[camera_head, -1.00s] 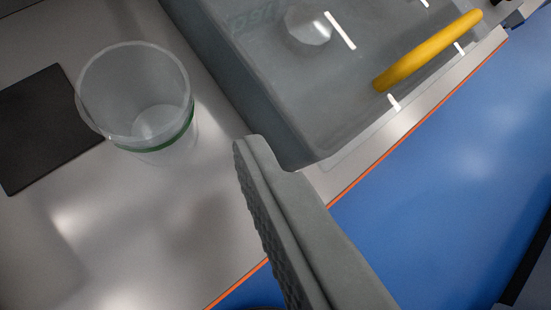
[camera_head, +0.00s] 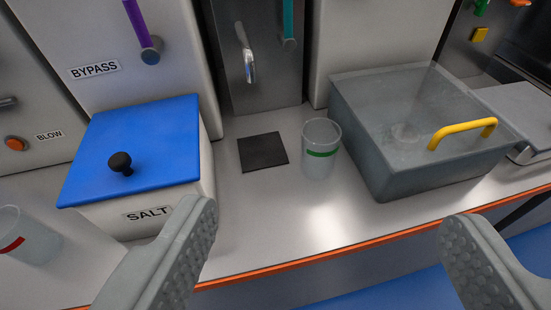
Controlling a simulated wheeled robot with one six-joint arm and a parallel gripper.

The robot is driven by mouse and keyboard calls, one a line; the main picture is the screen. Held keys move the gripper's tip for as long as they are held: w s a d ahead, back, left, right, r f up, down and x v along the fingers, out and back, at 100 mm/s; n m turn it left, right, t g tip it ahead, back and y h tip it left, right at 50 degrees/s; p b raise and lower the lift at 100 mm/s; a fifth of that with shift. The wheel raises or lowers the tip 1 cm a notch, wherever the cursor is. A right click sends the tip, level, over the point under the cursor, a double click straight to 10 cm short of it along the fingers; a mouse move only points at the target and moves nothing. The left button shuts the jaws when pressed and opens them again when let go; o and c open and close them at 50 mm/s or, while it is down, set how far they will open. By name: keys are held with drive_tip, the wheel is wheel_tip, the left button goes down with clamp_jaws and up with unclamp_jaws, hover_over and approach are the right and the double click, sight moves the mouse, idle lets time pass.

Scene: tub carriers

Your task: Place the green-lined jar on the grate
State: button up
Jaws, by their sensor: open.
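The green-lined jar (camera_head: 320,151), a clear cup with a green band, stands upright on the metal counter. It is just right of a black square (camera_head: 262,151) that lies flat under a tap; I cannot tell whether this square is the grate. The jar looks empty and is apart from the square. My gripper (camera_head: 328,240) is open and empty, with its two fingers wide apart in the foreground. The jar stands beyond the fingers, between them in the picture, and nothing touches it.
A grey tub (camera_head: 365,150) with a yellow handle (camera_head: 462,132) stands close right of the jar. A blue-lidded SALT box (camera_head: 135,150) stands left. A red-banded jar (camera_head: 27,238) is at the far left. The counter's orange front edge (camera_head: 300,264) runs below; bare counter lies before the jar.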

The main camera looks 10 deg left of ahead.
drive_tip(key=s+r+t, duration=0.3)
drive_tip(key=s, duration=1)
drive_tip(key=shift+a, duration=0.35)
drive_tip(key=shift+o, duration=0.5)
drive_tip(key=shift+s+r+t, duration=0.15)
drive_tip(key=shift+s+t, duration=0.15)
drive_tip(key=shift+s, duration=0.25)
drive_tip(key=g+h, duration=0.1)
drive_tip(key=g, duration=0.2)
approach(321, 148)
drive_tip(key=shift+m, duration=0.3)
drive_tip(key=x, duration=0.7)
drive_tip(key=shift+w, duration=0.2)
drive_tip(key=shift+r+x, duration=0.2)
drive_tip(key=shift+x, duration=2.65)
drive_tip(key=shift+c, duration=0.5)
drive_tip(key=c, duration=1.1)
